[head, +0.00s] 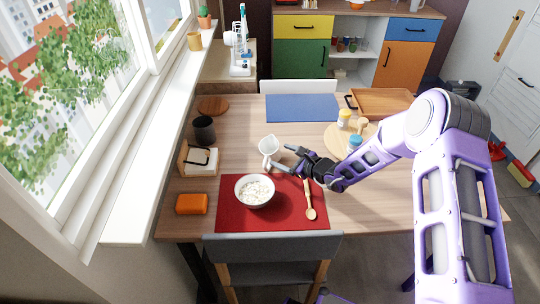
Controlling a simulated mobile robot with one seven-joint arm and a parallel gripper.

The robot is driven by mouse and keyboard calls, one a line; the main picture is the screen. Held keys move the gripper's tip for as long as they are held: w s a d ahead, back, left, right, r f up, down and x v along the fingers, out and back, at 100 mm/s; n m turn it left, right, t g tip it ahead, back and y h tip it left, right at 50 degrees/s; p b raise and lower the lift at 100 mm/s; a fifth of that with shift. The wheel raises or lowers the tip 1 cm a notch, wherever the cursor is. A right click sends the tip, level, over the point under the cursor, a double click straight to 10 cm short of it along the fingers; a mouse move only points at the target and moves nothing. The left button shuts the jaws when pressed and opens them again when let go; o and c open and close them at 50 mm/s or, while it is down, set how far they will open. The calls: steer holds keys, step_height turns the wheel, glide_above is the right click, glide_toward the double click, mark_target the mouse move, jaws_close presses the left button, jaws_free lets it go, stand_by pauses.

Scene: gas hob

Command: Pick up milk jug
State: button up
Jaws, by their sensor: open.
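The milk jug (268,147) is a small white pitcher standing on the wooden table, just behind the red placemat. Its handle faces the front of the table, towards the bowl. Nothing shows between the fingers apart from the jug's near edge.
A white bowl of food (255,191) and a wooden spoon (309,201) lie on the red placemat (285,219). Jars on a round board (333,134) stand right. A blue placemat (302,107) is behind.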

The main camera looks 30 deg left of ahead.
mark_target(266, 149)
steer(key=shift+x, duration=3.25)
steer(key=shift+c, duration=0.3)
steer(key=shift+w+r, duration=0.1)
steer(key=shift+r, duration=0.05)
jaws_close()
